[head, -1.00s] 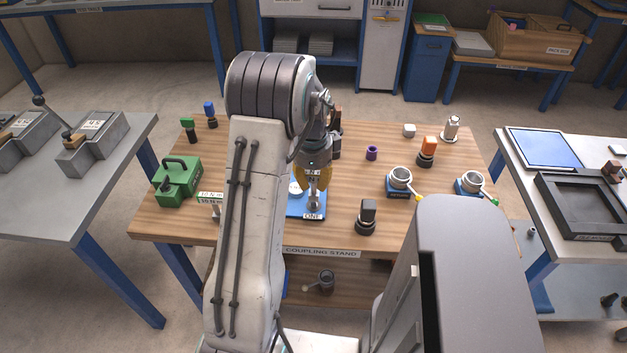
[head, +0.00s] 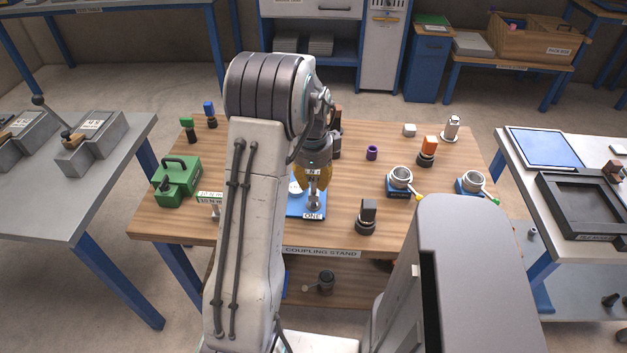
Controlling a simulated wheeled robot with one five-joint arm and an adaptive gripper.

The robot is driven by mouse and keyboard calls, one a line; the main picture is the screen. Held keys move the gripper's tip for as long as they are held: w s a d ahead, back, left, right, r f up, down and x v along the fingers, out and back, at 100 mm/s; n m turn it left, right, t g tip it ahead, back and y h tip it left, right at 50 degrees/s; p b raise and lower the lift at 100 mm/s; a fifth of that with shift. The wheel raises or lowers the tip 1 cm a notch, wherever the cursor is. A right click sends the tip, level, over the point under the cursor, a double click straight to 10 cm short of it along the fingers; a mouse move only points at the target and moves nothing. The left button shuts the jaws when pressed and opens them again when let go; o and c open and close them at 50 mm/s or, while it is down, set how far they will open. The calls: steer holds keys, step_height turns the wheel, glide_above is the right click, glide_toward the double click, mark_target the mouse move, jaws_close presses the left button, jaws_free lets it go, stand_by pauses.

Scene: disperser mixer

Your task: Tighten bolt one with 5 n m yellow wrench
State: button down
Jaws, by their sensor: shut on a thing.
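My gripper (head: 315,187) points down over the blue plate (head: 305,212) labelled ONE, near the front edge of the wooden table. A yellow tool, which looks like the yellow wrench (head: 318,172), is in its jaws; a label on it is too small to read in full. The jaws are shut on it. Grey metal parts show just below the gripper on the plate. Bolt one itself cannot be made out clearly, as the gripper and tool cover it. Whether the tool touches the bolt cannot be told.
On the coupling stand (head: 270,240), a green case (head: 177,180) stands left. A dark block-topped piece (head: 367,216), an orange-topped piece (head: 428,150), a purple ring (head: 372,153) and two clamp rings (head: 400,178) stand right. My arm hides part of the table.

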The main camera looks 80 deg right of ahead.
steer(key=shift+f+b, duration=0.95)
steer(key=shift+f, duration=0.25)
stand_by(0.3)
steer(key=c, duration=1)
jaws_free()
steer(key=shift+r, duration=0.1)
steer(key=r, duration=1.1)
steer(key=shift+a+r, duration=0.35)
steer(key=shift+a, duration=0.05)
